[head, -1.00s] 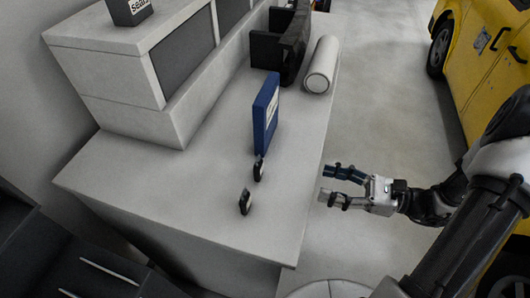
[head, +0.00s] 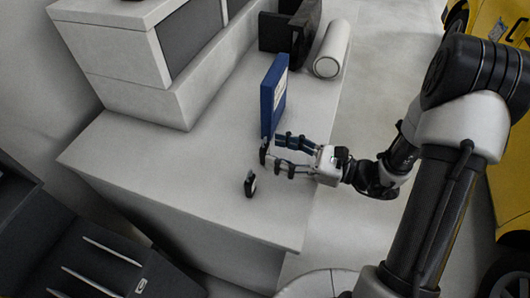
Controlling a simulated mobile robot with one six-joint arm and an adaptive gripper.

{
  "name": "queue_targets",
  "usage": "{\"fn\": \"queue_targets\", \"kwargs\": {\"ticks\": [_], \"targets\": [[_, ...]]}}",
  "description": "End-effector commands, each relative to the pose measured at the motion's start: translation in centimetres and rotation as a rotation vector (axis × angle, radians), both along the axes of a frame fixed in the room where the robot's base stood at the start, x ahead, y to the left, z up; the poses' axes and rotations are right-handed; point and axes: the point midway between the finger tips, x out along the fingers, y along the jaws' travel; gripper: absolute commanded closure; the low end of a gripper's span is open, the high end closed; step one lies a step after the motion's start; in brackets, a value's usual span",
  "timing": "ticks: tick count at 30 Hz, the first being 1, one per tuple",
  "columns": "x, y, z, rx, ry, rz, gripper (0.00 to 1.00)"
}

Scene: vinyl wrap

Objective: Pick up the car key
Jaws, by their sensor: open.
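Two small dark upright items, both like a car key, stand on the white counter (head: 150,163). I cannot tell them apart for sure at this size. The far key-like item (head: 264,152) is just in front of the blue box. The near key-like item (head: 250,185) stands apart, closer to the counter's front. My gripper (head: 272,150) is open and reaches in from the right. Its fingertips are at the far item, which appears at or between them; contact is unclear. The near item is outside the fingers.
A blue box (head: 273,97) stands upright right behind the fingers. A white roll (head: 332,50) and a dark holder (head: 291,28) are farther back. A white raised unit (head: 165,105) fills the back left. The left part of the counter is clear. A yellow vehicle (head: 508,165) is at right.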

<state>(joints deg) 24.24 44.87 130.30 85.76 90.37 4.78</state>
Motion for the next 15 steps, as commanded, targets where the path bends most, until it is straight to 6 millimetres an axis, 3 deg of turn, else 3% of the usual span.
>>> {"fn": "queue_targets", "kwargs": {"ticks": [6,15], "targets": [[0.8,2.4,0.0,-0.001,0.001,0.002,0.47],[0.9,2.5,0.0,0.000,0.001,0.000,0.50]]}}
